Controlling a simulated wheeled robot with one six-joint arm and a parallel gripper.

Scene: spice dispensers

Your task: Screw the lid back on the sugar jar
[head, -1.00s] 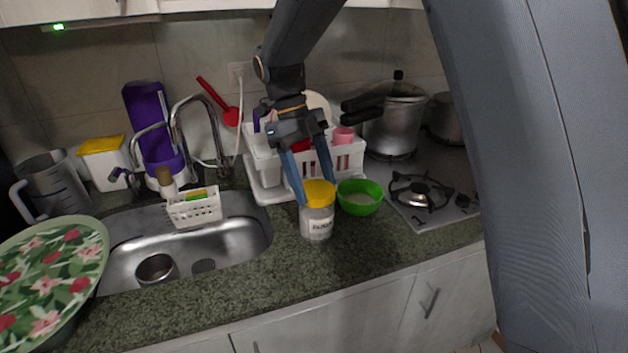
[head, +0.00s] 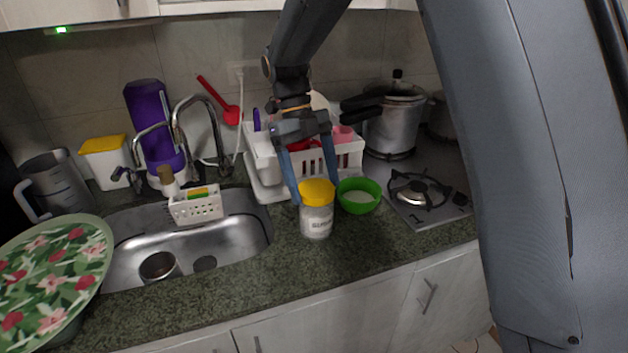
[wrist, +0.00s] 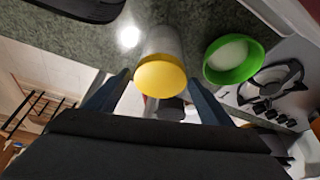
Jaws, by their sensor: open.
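The sugar jar (head: 316,222) is a clear, upright jar with a pale label, standing on the counter near its front edge. The yellow lid (head: 317,192) sits on top of the jar; I cannot tell how tightly. My gripper (head: 317,194) is open, with one finger on each side of the lid. In the wrist view the lid (wrist: 161,77) lies between the spread fingers of my gripper (wrist: 159,78), with gaps visible at both sides. The jar's body (wrist: 163,42) shows beyond the lid there.
A green bowl (head: 358,197) with pale contents stands close to the jar's right. A white dish rack (head: 270,185) is behind it. The sink (head: 120,222) is to the left and the stove (head: 430,205) to the right. The counter (head: 330,262) in front is clear.

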